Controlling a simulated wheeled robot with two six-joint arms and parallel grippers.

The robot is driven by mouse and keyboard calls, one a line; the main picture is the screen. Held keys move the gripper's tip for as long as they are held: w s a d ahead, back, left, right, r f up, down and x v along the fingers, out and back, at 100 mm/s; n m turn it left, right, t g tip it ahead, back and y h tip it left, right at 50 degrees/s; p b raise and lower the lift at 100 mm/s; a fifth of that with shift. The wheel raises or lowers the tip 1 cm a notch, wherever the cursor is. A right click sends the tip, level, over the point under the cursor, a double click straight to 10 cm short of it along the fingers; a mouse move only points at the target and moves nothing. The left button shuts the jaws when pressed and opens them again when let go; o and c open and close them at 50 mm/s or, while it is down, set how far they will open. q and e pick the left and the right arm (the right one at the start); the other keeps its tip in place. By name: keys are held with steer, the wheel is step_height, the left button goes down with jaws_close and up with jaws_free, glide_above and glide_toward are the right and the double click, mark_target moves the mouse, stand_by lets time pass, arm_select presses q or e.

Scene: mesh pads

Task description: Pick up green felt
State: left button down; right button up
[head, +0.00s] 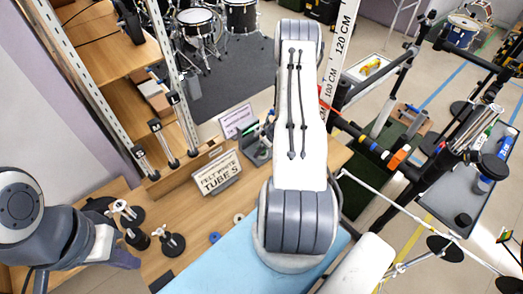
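I cannot make out any piece that is clearly green felt in the head view. My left gripper (124,259) is at the lower left, low over the wooden table (190,250) beside several small black-based stands. Its fingers are small and dark, and whether they are open or shut does not show. My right gripper is not in view. A large white and grey arm link of mine covers the middle of the picture and hides part of the table and of the light blue mat (215,270).
A sign reading "felt white tube s" (220,172) stands at the table's back, near a wooden rack with black-capped tubes (164,141). Black-based stands (172,243) are near my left gripper. A blue ring (214,237) lies by the mat. A grey side table (463,180) is at right.

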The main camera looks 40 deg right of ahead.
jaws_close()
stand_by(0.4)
